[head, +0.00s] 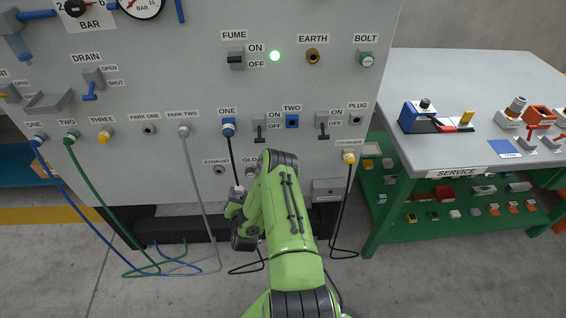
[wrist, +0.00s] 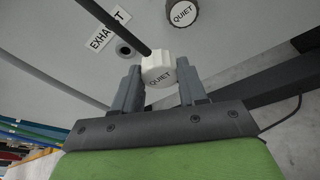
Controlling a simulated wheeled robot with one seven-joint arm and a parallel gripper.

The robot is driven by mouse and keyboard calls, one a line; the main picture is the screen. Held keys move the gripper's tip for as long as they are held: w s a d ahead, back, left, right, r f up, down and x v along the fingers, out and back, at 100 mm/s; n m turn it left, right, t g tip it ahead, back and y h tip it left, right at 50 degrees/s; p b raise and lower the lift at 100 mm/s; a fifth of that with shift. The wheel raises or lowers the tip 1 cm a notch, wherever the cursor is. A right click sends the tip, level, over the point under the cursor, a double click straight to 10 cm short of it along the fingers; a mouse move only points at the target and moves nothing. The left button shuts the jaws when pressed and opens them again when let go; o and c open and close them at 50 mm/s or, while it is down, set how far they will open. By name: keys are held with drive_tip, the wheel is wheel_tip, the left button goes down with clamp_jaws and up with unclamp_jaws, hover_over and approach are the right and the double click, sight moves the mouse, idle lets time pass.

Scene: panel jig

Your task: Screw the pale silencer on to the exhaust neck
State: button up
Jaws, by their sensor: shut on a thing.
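The pale silencer (wrist: 158,68), a white ribbed cap marked QUIET, sits between the fingertips of my gripper (wrist: 160,88) in the wrist view. My gripper is shut on it. The exhaust neck (wrist: 125,48) is a small dark-centred round fitting on the grey panel, up and left of the silencer and apart from it. In the head view the exhaust neck (head: 219,170) shows under its EXHAUST label, just up and left of my gripper (head: 238,194). My arm hides part of the panel there.
A second round piece marked QUIET (wrist: 183,13) sits on the panel, at the top of the wrist view. A black cable (wrist: 122,26) runs close by the silencer. Hoses hang left, and a charger cable (head: 348,200) right. The service table (head: 450,155) stands at the right.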

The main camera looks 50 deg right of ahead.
drive_tip(key=w+a+p, duration=0.4)
drive_tip(key=w+a, duration=0.1)
drive_tip(key=shift+w, duration=0.35)
drive_tip(key=w+d+b, duration=0.2)
drive_tip(key=w+d, duration=0.1)
drive_tip(key=d, duration=0.1)
drive_tip(key=shift+w+d, duration=0.15)
drive_tip(key=shift+w, duration=0.25)
drive_tip(key=shift+p, duration=0.8)
idle(1.0)
drive_tip(key=shift+w+d+b, duration=0.75)
drive_tip(key=shift+d+b, duration=0.1)
drive_tip(key=shift+b, duration=0.25)
